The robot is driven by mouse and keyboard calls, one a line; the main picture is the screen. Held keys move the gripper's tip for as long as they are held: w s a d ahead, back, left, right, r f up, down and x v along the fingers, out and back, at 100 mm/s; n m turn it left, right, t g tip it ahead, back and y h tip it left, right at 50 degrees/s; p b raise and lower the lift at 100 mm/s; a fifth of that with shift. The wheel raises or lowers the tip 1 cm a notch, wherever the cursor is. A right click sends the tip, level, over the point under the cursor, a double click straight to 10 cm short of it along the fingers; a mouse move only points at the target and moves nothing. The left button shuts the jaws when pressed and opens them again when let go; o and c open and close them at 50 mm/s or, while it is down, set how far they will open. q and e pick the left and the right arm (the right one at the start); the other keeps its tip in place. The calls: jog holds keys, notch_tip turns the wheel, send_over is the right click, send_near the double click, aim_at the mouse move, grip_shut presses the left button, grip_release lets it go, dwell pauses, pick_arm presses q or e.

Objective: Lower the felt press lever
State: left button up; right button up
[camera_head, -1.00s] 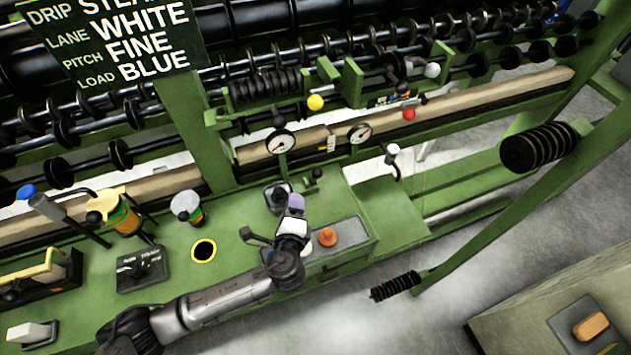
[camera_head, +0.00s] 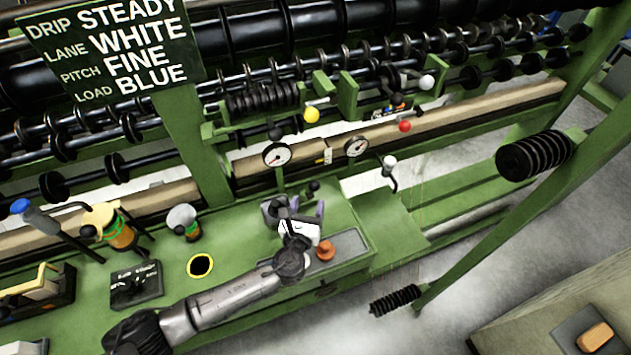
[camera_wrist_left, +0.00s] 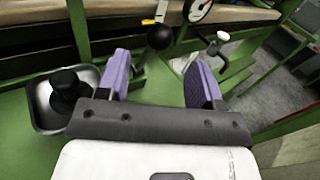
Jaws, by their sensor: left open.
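My left gripper (camera_head: 298,208) is open and empty above the green bench, its two purple fingers spread apart. It also shows in the left wrist view (camera_wrist_left: 160,80). A lever with a black ball knob (camera_head: 313,187) stands just beyond the fingers; in the left wrist view the black ball (camera_wrist_left: 160,36) lies ahead, between the finger directions and not touched. A lever with a white grip (camera_head: 389,163) stands further right, also in the left wrist view (camera_wrist_left: 222,36). No label shows which lever is the felt press lever. My right gripper is out of view.
A grey tray with a black knob (camera_wrist_left: 63,88) is left of the fingers. An orange knob (camera_head: 325,249) sits right of my arm. Two gauges (camera_head: 277,154) and yellow (camera_head: 311,115) and red (camera_head: 405,126) knobs are behind. A blue-tipped lever (camera_head: 22,207) stands far left.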

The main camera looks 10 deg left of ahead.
aim_at(314, 187)
pick_arm(q)
jog(key=w, duration=0.3)
jog(key=w+b, duration=0.1)
jog(key=w, duration=0.1)
jog(key=w+d+b, duration=0.1)
jog(key=w, duration=0.2)
jog(key=shift+w+d, duration=0.1)
jog(key=shift+w, duration=0.25)
